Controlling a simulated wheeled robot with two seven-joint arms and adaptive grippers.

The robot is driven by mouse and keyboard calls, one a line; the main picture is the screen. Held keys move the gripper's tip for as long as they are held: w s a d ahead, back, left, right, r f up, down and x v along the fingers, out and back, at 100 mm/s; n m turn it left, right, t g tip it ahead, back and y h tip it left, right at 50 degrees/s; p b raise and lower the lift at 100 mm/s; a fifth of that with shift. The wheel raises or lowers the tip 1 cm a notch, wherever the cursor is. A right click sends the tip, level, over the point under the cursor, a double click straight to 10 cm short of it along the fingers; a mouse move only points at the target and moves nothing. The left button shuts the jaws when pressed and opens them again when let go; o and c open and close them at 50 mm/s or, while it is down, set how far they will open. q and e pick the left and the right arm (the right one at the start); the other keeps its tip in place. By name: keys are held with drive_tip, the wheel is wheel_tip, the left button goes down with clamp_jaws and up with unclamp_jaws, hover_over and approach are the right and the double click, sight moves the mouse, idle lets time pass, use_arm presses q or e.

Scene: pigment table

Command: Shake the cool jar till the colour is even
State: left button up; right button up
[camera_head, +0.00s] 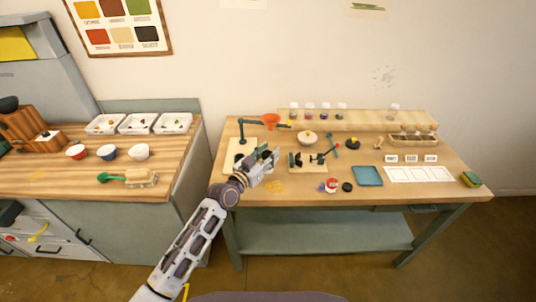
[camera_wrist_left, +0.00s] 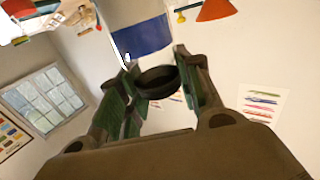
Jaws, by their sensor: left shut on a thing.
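My left gripper (camera_head: 268,158) is above the front left of the pigment table in the head view. Its fingers (camera_wrist_left: 157,88) show in the left wrist view, closed in on a jar with a dark round lid (camera_wrist_left: 157,82). The jar's body (camera_wrist_left: 142,36) shows beyond the lid, with a solid blue zone and a paler greyish zone divided by a sharp edge. The colour does not look even there. In the head view the jar is too small and too covered by the gripper to make out. My right gripper is not in view.
Small jars stand on a back shelf (camera_head: 370,118).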

use_arm(q)
drive_tip(key=shift+c, duration=0.6)
drive_tip(key=shift+r+p, duration=1.75)
drive_tip(key=shift+r, duration=0.2)
drive_tip(key=shift+r+p, duration=1.85)
drive_tip(key=shift+r, duration=0.3)
drive_tip(key=shift+r+p, duration=0.35)
drive_tip(key=shift+r, duration=0.6)
